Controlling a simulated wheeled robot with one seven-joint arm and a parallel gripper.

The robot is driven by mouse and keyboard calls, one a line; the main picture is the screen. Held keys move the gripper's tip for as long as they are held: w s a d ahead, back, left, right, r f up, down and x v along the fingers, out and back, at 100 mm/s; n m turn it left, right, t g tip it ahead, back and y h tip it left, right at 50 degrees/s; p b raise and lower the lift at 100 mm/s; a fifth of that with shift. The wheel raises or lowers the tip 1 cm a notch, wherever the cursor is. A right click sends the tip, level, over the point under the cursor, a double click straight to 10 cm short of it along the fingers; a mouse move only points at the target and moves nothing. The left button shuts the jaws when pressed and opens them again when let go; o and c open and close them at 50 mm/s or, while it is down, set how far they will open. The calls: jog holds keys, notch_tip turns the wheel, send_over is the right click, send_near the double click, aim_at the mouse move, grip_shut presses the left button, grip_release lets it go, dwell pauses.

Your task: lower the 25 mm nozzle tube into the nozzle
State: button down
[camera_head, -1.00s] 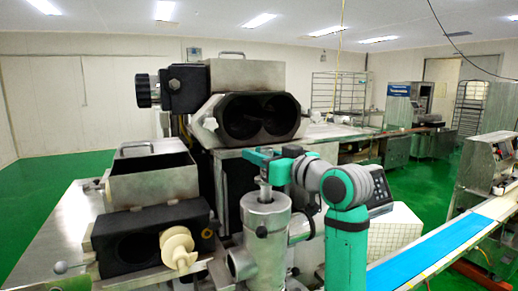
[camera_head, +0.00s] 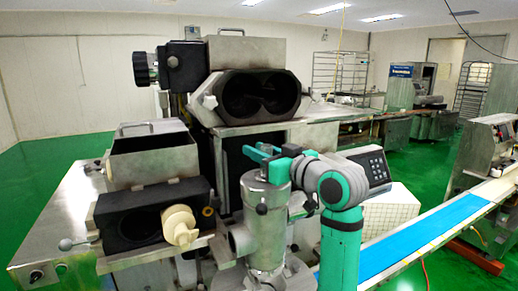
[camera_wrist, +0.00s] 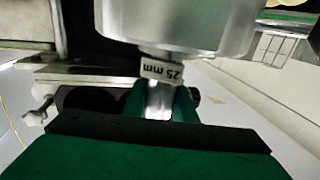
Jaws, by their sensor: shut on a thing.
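The nozzle (camera_head: 264,214) is an upright grey metal cylinder with a side pipe, standing in front of the machine in the head view. My gripper (camera_head: 266,156) is directly above its top, close to the rim. The 25 mm nozzle tube (camera_wrist: 159,98) is a shiny metal piece between my green fingers in the wrist view, and the gripper is shut on it. A white label reading 25 mm (camera_wrist: 161,71) shows upside down beside it. The nozzle's large metal body (camera_wrist: 185,22) fills the top of the wrist view. The tube's lower end is hidden, so its depth cannot be told.
The encrusting machine (camera_head: 255,58) with its dark twin opening rises behind the nozzle. A hopper box (camera_head: 152,157) and a cream knob (camera_head: 181,225) are at the left. A keypad panel (camera_head: 371,168) and a blue conveyor belt (camera_head: 420,243) are at the right.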

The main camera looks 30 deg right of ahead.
jog(key=c, duration=1.2)
grip_release()
jog(key=shift+s+d, duration=0.2)
jog(key=shift+s, duration=0.95)
jog(key=shift+s+d, duration=0.2)
jog(key=shift+s, duration=1)
jog(key=shift+s+d, duration=0.2)
jog(key=shift+s, duration=0.95)
jog(key=shift+s+a, duration=0.1)
jog(key=shift+s, duration=0.1)
